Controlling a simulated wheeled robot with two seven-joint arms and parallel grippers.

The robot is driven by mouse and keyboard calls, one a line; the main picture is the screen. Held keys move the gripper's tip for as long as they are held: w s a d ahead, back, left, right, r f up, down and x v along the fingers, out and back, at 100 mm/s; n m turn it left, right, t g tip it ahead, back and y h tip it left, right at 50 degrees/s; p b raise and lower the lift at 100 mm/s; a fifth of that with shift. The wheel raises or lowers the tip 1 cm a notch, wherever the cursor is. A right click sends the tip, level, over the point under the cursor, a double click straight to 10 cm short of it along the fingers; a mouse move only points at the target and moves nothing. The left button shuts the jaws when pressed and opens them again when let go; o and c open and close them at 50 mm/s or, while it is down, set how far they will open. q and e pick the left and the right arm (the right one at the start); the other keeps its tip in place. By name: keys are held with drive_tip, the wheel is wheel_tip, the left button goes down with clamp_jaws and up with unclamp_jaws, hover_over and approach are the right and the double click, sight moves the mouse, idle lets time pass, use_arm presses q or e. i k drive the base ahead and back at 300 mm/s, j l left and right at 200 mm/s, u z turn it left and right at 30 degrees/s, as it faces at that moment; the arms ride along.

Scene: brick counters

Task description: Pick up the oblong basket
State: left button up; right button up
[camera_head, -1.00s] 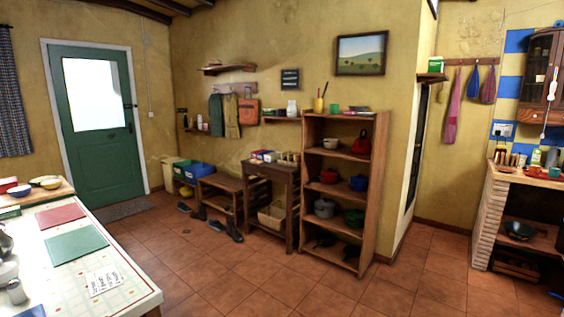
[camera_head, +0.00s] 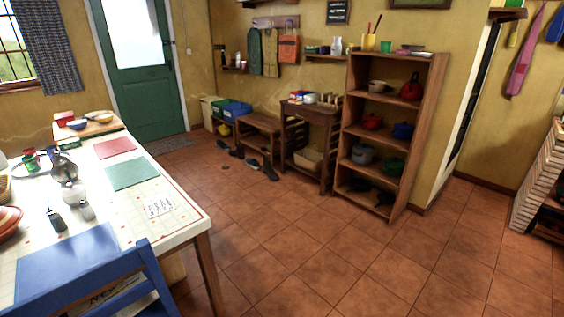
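A pale tan basket (camera_head: 308,159), which looks oblong, sits on the low shelf of a small dark wooden table (camera_head: 311,115) against the back wall. The table's legs and frame partly hide it. The edge of another woven basket (camera_head: 4,188) shows at the far left on the white table, mostly cut off, so its shape is unclear. Neither of my grippers is in view.
The white table (camera_head: 190,217) with dishes and mats fills the left, with a blue chair (camera_head: 110,283) in front. A tall wooden shelf (camera_head: 398,140) with pots stands right of the small table. Shoes (camera_head: 250,163) lie before the bench. The tiled floor (camera_head: 330,255) is open.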

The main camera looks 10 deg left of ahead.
sight(311, 155)
drive_tip(key=i+j, duration=0.1)
drive_tip(key=i, duration=1.05)
drive_tip(key=i+j, duration=0.1)
drive_tip(key=i, duration=1)
drive_tip(key=i+j, duration=0.1)
drive_tip(key=i, duration=1.05)
